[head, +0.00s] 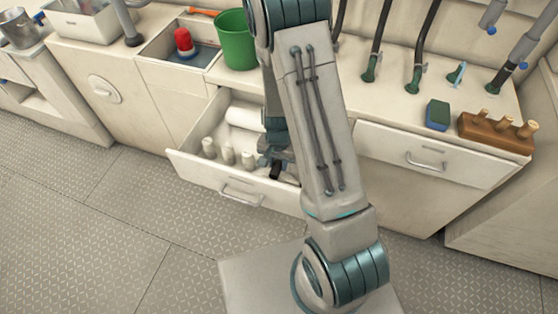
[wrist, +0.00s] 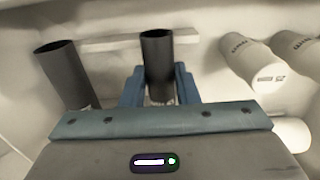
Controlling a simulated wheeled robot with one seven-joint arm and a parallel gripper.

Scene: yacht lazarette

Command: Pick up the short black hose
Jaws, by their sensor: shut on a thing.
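In the wrist view a short black hose (wrist: 157,55), an open-ended tube, stands between the two blue fingers of my gripper (wrist: 159,82), which is shut on it. A second black tube (wrist: 66,75) leans at the left, apart from the fingers. In the head view my gripper (head: 274,160) is down inside the open drawer (head: 235,187), near its right side. A small dark piece shows at the fingers there, and my arm hides much of that part of the drawer.
Several white labelled bottles (head: 228,154) stand in the drawer left of my gripper, with a white roll (head: 246,117) behind. The drawer walls are close around. On the counter are a green bucket (head: 234,42), a green-blue sponge (head: 438,115), a wooden peg rack (head: 495,133) and upright hoses.

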